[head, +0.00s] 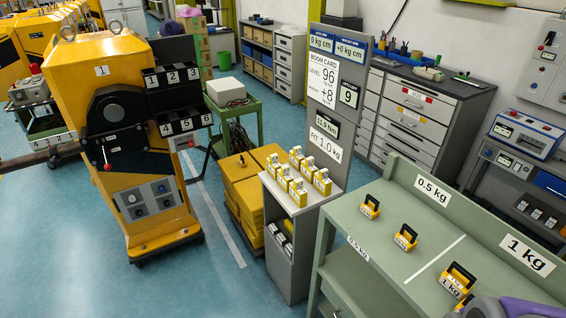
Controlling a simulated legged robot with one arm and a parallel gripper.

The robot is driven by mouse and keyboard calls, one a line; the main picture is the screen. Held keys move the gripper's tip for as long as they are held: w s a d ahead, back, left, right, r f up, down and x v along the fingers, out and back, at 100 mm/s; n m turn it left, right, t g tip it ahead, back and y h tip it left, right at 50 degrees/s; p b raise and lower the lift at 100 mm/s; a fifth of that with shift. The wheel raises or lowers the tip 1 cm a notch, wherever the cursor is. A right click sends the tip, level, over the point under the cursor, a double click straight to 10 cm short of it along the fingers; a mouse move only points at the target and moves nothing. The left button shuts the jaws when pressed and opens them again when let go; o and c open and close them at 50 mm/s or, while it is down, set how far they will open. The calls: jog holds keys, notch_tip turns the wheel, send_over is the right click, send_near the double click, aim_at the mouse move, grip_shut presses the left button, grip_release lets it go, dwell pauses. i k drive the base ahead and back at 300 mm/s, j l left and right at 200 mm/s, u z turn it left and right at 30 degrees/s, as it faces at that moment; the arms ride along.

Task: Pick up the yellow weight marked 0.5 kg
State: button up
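Two small yellow weights with dark handles stand upright on the green bench (385,262), in the section by the 0.5 kg sign (433,190). One weight (370,207) is farther left and back; the other weight (405,239) is nearer and right. Their own markings are too small to read. Across a white line, a larger yellow weight (459,279) stands with 1 kg lettering at its front. Part of another yellow and black thing shows behind grey and purple parts in the lower right corner. No gripper fingers are visible.
A grey stand (290,240) left of the bench holds several small yellow-and-white items below a board reading "Fit 1.0 kg". A yellow machine (150,220) with numbered black bins stands at left. Yellow crates (245,195) sit between. Blue floor is open at lower left.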

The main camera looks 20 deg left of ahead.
aim_at(242, 163)
jog(key=u, duration=1.15)
jog(key=i+j+z, duration=0.3)
jog(key=i+j, duration=0.65)
jog(key=i, duration=0.3)
jog(key=i+j+z, duration=0.3)
jog(key=i+j, duration=0.95)
jog(key=i, duration=0.4)
